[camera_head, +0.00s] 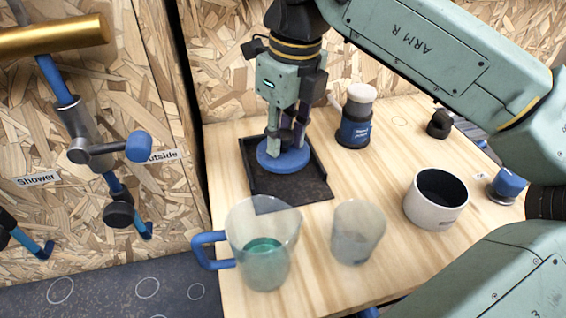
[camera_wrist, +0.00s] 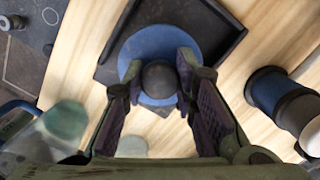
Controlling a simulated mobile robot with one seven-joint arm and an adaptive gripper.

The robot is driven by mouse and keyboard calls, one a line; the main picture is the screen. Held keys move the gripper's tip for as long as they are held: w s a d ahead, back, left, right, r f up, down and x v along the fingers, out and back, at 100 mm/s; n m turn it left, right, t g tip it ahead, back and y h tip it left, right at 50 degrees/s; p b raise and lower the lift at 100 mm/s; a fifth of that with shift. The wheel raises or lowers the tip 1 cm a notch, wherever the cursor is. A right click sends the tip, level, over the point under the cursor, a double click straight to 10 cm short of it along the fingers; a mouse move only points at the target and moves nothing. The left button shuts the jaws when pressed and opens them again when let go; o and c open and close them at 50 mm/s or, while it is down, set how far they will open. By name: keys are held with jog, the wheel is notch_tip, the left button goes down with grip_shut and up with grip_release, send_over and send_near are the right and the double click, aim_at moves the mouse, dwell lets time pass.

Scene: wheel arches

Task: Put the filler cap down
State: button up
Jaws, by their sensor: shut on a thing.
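The filler cap (camera_head: 284,158) is a blue disc with a dark round knob on top. It is at the dark tray (camera_head: 305,190) on the wooden table, over the tray's bare floor; I cannot tell whether it touches it. My gripper (camera_head: 286,138) points down and is shut on the cap's knob. In the wrist view the cap's blue disc (camera_wrist: 145,42) shows around the dark knob between my gripper's fingers (camera_wrist: 160,80). The tray (camera_wrist: 205,30) lies beneath, with its raised rim visible.
A blue-handled jug (camera_head: 262,240) with green liquid and a clear cup (camera_head: 356,232) stand in front of the tray. A blue and black bottle with a white top (camera_head: 355,118) stands right of it. A white pot (camera_head: 436,200) stands further right. Bare wood lies between them.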

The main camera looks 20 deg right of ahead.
aim_at(283, 150)
jog(key=shift+f+b, duration=1.05)
jog(key=shift+f, duration=0.75)
jog(key=shift+f, duration=0.25)
jog(key=o, duration=1.1)
jog(key=shift+r, duration=0.1)
jog(key=shift+c, duration=0.2)
jog(key=shift+r, duration=0.15)
jog(key=r+p, duration=0.2)
jog(key=r, duration=0.2)
jog(key=r+p, duration=0.3)
jog(key=r, duration=0.1)
jog(key=s+r+p, duration=0.1)
jog(key=r+p, duration=0.2)
jog(key=r, duration=0.1)
jog(key=shift+s+d, duration=0.1)
jog(key=shift+d, duration=0.3)
